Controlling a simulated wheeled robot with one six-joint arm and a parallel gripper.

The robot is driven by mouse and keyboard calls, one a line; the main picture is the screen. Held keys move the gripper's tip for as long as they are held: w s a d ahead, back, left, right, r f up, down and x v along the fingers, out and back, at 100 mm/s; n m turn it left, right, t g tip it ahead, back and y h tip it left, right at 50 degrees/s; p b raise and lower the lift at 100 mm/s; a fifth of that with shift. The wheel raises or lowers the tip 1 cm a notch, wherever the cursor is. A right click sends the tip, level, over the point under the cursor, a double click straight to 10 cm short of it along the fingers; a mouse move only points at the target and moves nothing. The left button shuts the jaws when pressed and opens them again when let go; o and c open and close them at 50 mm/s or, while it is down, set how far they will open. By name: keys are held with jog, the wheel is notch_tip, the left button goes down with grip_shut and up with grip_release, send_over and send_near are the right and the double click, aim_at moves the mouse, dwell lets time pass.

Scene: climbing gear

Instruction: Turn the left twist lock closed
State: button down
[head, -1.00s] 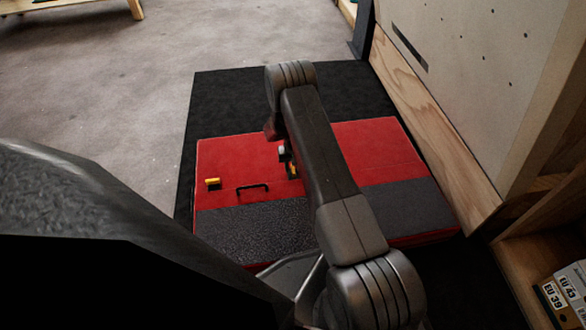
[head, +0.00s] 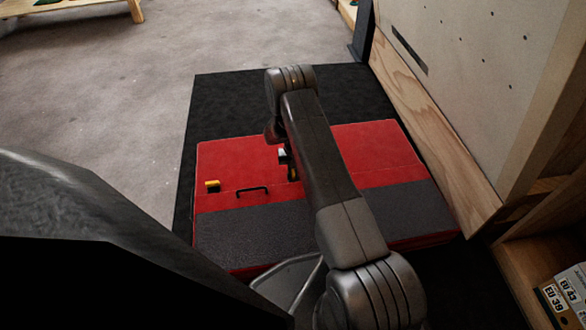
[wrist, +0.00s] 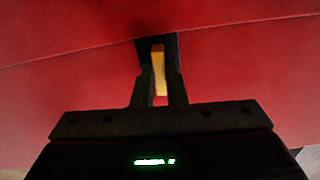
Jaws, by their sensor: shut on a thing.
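A yellow tab of a twist lock on a black base (wrist: 158,70) stands between the fingers of my gripper (wrist: 158,88) in the wrist view. The fingers are shut on this tab, close above the red surface. In the head view my gripper (head: 287,161) is mostly hidden behind my own arm, at the lock right of the black handle. Another twist lock (head: 212,186), yellow on black, sits left of the handle, apart from my gripper. The held lock's exact angle is hard to tell in the head view.
The locks and the black handle (head: 252,191) are on a red and dark grey pad (head: 376,155), which lies on a black mat (head: 225,105). A wooden-edged wall panel (head: 440,140) stands close on the right. Grey floor is open at the left.

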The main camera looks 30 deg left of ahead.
jog(key=m, duration=0.8)
jog(key=shift+m, duration=0.3)
jog(key=m, duration=0.4)
jog(key=shift+m, duration=2.2)
jog(key=c, duration=1.5)
grip_release()
jog(key=shift+o, duration=0.2)
jog(key=shift+r, duration=0.1)
